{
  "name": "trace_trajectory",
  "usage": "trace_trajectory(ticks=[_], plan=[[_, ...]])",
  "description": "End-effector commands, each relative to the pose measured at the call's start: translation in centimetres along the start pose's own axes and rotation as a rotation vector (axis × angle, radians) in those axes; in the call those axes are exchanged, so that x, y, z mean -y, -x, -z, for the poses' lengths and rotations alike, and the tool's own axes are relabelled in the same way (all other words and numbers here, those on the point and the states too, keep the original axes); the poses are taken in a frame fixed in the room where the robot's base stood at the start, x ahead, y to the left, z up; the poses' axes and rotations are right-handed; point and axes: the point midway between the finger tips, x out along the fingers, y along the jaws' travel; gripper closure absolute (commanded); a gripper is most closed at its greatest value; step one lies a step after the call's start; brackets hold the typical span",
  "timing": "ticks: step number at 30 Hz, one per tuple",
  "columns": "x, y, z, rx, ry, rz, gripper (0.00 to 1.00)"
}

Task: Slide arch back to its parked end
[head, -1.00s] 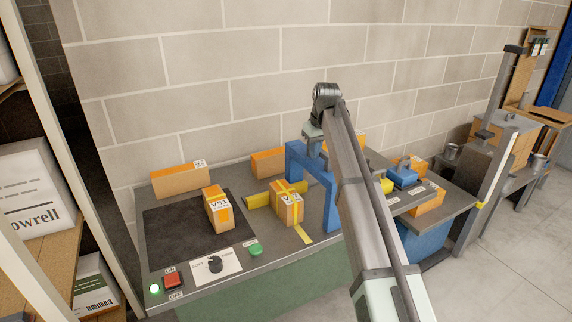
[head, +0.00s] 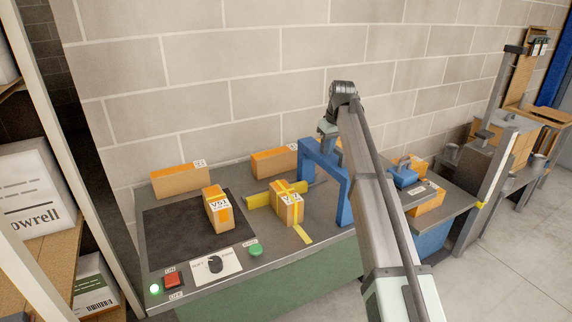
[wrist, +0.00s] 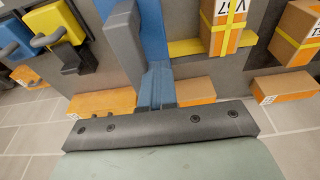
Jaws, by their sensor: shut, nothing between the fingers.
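The blue arch (head: 343,200) stands upright on the grey bench, to the right of the yellow-strapped box (head: 287,205). In the wrist view the arch (wrist: 155,45) runs up the middle of the picture. My gripper (head: 327,132) is at the far end of the arch's top, and the arch hides its lower part. In the wrist view the grey fingers of my gripper (wrist: 124,45) are shut and empty, close along the left side of the blue arch. I cannot tell for certain whether they touch it.
A yellow bar (head: 262,197) lies behind the strapped box. Another box (head: 217,208) is on the black mat (head: 175,225). Boxes stand along the wall. A blue device (head: 404,177) is to the arch's right. A red switch (head: 172,279) and green button (head: 256,249) are in front.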

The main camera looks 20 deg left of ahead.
Motion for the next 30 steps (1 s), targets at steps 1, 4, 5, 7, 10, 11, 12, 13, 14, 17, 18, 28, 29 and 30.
trace_trajectory(ticks=[1,4,5,7,10,11,12,13,14,17,18,28,29,30], plan=[[-0.4,-0.1,0.0,0.002,-0.002,0.0,1.0],[-0.9,-0.1,0.0,0.002,-0.002,0.0,1.0],[-1.1,-0.1,0.0,0.002,-0.002,0.0,1.0],[-1.5,-0.1,0.0,0.002,-0.001,0.0,1.0],[-2.0,-0.1,0.0,0.002,-0.001,0.0,1.0],[-2.2,-0.1,0.0,0.002,-0.001,0.0,1.0],[-2.5,-0.1,0.0,0.002,-0.001,0.0,1.0],[-2.6,-0.1,0.0,0.002,-0.001,0.0,1.0],[-2.8,-0.1,0.0,0.002,-0.001,0.0,1.0],[-3.4,-0.1,0.0,0.002,-0.001,-0.001,1.0],[-3.6,-0.1,0.0,0.002,-0.002,0.0,1.0],[-5.4,-0.1,0.0,0.002,-0.001,0.0,1.0],[-5.6,-0.1,0.0,0.002,-0.001,0.0,1.0],[-5.8,-0.1,0.0,0.002,-0.001,0.0,1.0]])
